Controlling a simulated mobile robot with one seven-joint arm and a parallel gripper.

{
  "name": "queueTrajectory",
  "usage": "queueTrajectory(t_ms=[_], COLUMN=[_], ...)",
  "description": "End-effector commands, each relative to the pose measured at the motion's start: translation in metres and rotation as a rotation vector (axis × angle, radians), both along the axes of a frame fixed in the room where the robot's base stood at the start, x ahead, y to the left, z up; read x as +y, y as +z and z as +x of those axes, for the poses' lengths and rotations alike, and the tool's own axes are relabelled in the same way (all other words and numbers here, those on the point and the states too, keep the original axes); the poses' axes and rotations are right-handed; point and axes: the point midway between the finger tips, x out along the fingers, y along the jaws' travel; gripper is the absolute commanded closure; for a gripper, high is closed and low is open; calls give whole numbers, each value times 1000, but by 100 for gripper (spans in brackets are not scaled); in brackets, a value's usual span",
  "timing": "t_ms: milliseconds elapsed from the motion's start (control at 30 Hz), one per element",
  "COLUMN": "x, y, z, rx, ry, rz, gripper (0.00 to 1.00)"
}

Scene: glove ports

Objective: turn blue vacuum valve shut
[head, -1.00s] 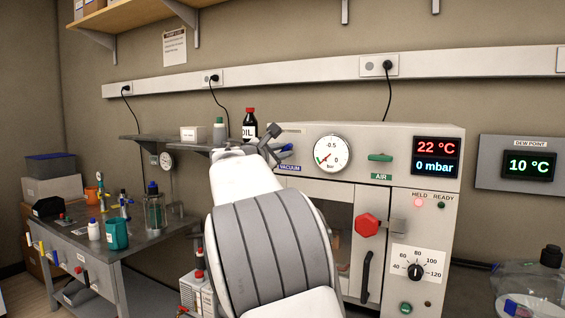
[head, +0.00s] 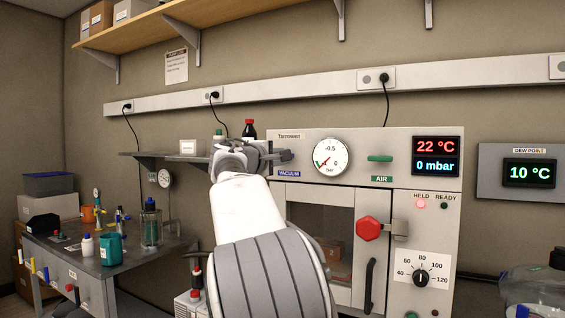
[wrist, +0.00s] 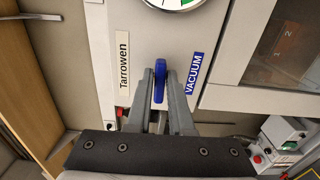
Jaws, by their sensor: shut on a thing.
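The blue vacuum valve handle (wrist: 159,82) sits on the oven's pale front panel, beside the blue VACUUM label (wrist: 194,75). In the wrist view its blue lever lies between my two fingertips. My gripper (wrist: 161,90) is shut on it. In the head view my gripper (head: 262,154) reaches the panel's left side from the front, and only a bit of blue (head: 285,155) shows past the fingers. The gauge (head: 331,157) reads near the low end of its scale, and the display (head: 436,157) shows 22 °C and 0 mbar.
The green AIR valve (head: 380,158) is right of the gauge. A red door knob (head: 368,228) and black handle (head: 369,286) stick out lower down. A shelf with bottles (head: 190,156) is left of the oven. A cluttered bench (head: 130,280) stands further left.

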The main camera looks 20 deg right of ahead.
Motion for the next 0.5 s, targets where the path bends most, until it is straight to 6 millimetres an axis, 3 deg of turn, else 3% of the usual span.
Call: queueTrajectory(t_ms=[500], x=[0], y=[-1], z=[0], rx=[-31], ry=[-2], rz=[27], gripper=[100])
